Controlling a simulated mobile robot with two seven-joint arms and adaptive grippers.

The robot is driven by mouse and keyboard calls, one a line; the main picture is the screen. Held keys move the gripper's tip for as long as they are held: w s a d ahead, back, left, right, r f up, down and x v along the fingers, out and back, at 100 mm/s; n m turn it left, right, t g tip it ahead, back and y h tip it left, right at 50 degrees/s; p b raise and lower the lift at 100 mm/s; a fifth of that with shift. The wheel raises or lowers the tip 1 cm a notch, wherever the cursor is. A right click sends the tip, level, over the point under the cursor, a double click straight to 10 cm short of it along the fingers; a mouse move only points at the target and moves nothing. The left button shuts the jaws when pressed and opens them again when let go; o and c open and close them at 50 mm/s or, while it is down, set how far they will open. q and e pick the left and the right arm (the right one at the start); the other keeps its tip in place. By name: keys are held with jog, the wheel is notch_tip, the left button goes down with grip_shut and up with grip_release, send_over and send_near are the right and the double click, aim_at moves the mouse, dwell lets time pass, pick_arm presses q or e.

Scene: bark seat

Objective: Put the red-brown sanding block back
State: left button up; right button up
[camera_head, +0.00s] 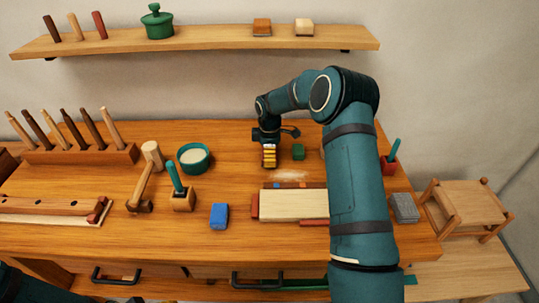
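My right gripper (268,139) is over the back middle of the workbench, pointing down. A small yellow, white and dark striped item (269,156) shows at its fingertips. I cannot tell whether the fingers are closed on it. No block is clearly recognisable as the red-brown sanding block. An orange-brown block (262,27) sits on the wall shelf (190,42), beside a pale tan block (304,28). On the bench are a blue block (219,216), a green block (298,152) and a grey block (404,208). My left gripper is out of view. My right arm hides part of the bench.
A pale board (292,205) with red-brown pieces at its edges lies at the front middle. A mallet (140,196), a brush in a wooden holder (182,199), a green bowl (194,158) and a tool rack (80,154) stand left. A stool (466,196) is at right.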

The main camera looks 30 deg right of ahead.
jog(key=shift+r, duration=0.1)
jog(key=shift+f, duration=0.2)
jog(key=o, duration=1)
jog(key=shift+r, duration=0.25)
notch_tip(320, 180, up, 12)
jog(key=p, duration=0.1)
jog(key=shift+p, duration=0.3)
